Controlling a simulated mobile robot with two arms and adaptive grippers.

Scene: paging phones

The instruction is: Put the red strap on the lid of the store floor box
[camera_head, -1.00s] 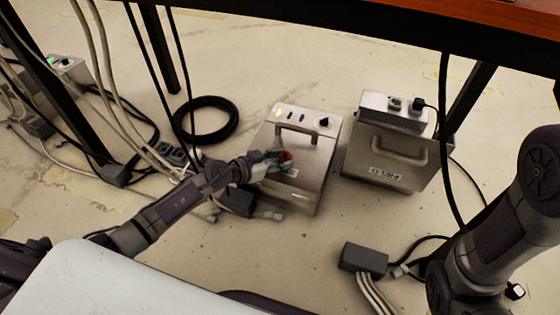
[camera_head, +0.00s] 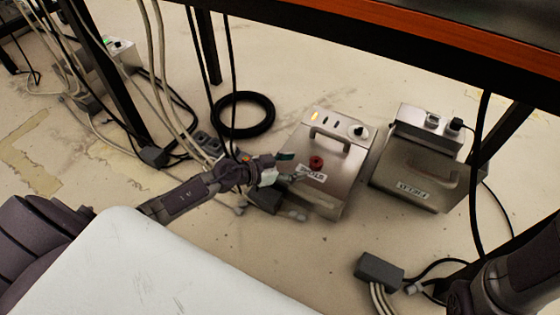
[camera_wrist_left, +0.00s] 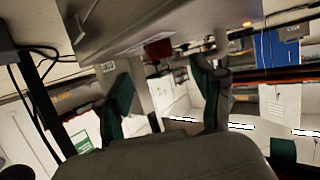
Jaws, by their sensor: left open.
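The red strap (camera_head: 316,162) is a small red coil lying on the lid of the metal store floor box (camera_head: 340,185), just above its white label and below the handle. It also shows as a dark red piece in the left wrist view (camera_wrist_left: 158,49), against the box's grey surface. My left gripper (camera_head: 289,165) is open and empty at the left edge of the box, just left of the strap and apart from it. Its green-padded fingers are spread in the left wrist view (camera_wrist_left: 163,98). My right gripper is out of view; only my right arm shows at the lower right.
A second metal box (camera_head: 415,180) with a handle and plugs stands to the right. A black cable coil (camera_head: 243,115) lies behind left. A dark block (camera_head: 379,268) with cables is in front. Table legs and hanging cables border the floor; a tabletop edge (camera_head: 400,35) crosses above.

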